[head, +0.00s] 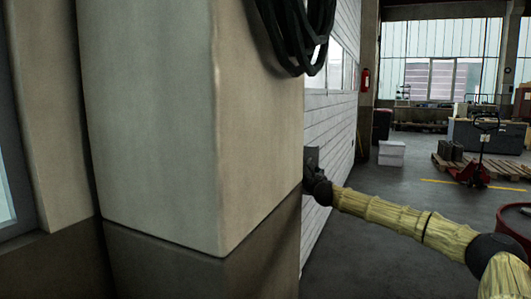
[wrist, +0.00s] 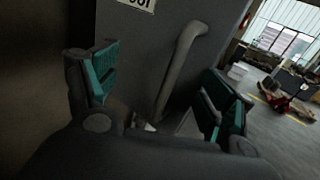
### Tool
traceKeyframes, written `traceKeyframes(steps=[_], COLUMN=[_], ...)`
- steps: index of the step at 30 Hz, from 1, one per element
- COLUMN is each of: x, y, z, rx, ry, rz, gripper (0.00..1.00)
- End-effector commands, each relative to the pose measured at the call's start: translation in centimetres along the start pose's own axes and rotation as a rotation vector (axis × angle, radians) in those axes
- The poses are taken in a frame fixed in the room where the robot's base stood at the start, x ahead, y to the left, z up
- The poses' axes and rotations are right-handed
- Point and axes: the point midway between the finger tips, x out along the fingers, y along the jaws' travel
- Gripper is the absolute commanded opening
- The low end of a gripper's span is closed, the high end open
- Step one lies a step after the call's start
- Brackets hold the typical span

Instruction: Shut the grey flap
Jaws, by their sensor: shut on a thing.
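The grey flap (wrist: 150,40) fills the upper middle of the wrist view, with a white number label at its top. A curved grey bar handle (wrist: 183,55) stands out from it. My gripper (wrist: 165,88) has its teal-padded fingers on either side of the handle and is shut on it. The exact contact is hard to see in the dim light. In the head view my gripper (head: 317,184) is beside the pillar's right edge, and only a small grey part of the flap (head: 311,156) shows there. The rest of the flap is hidden behind the pillar.
A big beige pillar (head: 160,120) fills the left of the head view, close to my arm. Black cable (head: 297,35) hangs on it. A red barrel (head: 516,225) stands at the right. A pallet jack (head: 478,165) is farther back. The grey floor between is clear.

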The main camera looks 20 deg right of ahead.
Motion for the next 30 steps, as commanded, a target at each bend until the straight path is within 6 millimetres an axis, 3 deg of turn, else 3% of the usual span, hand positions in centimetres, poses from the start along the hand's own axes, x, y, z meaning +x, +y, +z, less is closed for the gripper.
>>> traceKeyframes(steps=[8,16,24,30], x=[2.3,4.1,4.3,4.6], y=[-2.6,-4.7,-4.8,-4.4], z=[0.1,0.3,0.3,0.4], rx=[0.0,-0.002,-0.004,-0.008], ry=[-0.002,-0.002,-0.002,-0.001], rz=[0.106,0.196,0.219,0.228], gripper=[0.75,0.65,0.55,0.52])
